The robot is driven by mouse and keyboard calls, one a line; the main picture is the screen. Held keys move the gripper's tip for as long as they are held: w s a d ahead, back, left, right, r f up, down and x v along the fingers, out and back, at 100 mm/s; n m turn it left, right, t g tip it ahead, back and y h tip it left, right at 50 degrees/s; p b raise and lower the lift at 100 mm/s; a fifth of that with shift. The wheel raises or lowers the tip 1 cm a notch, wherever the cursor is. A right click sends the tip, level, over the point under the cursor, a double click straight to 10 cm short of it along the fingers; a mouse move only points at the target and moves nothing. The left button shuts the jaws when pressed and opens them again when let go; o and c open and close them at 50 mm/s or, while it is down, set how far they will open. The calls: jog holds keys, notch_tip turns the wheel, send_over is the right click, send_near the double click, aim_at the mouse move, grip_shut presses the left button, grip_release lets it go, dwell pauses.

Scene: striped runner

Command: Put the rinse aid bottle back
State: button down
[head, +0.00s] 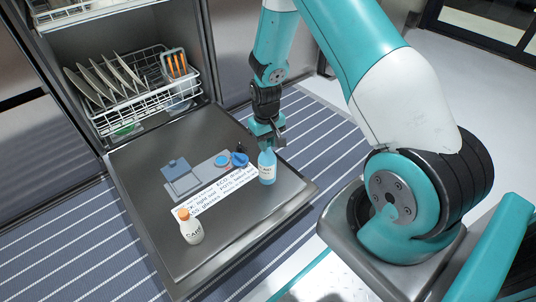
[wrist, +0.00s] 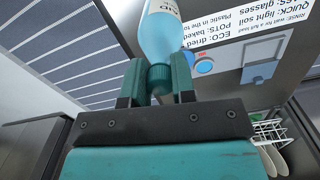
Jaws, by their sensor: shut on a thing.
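A light blue bottle (head: 267,170) with a teal cap, likely the rinse aid, is upright at the right side of the open dishwasher door (head: 290,197). My gripper (head: 266,143) reaches down from above and is shut on its cap. In the wrist view the cap (wrist: 159,79) sits between the two fingers (wrist: 157,84), with the light blue body (wrist: 162,32) beyond. I cannot tell whether the bottle's base touches the door. Its label is mostly hidden. A white bottle (head: 192,231) with an orange cap stands at the door's front left.
The door carries a dispenser with a grey flap (head: 183,178), a round light blue cap (head: 221,160), a dark blue piece (head: 239,159) and a printed label (head: 215,190). Behind is a rack (head: 150,110) with plates. A striped runner (head: 60,245) lies around the door.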

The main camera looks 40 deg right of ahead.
aim_at(267, 161)
jog(key=shift+f+b, duration=0.75)
jog(key=shift+f, duration=1.35)
jog(key=c, duration=0.9)
grip_release()
jog(key=shift+c, duration=0.2)
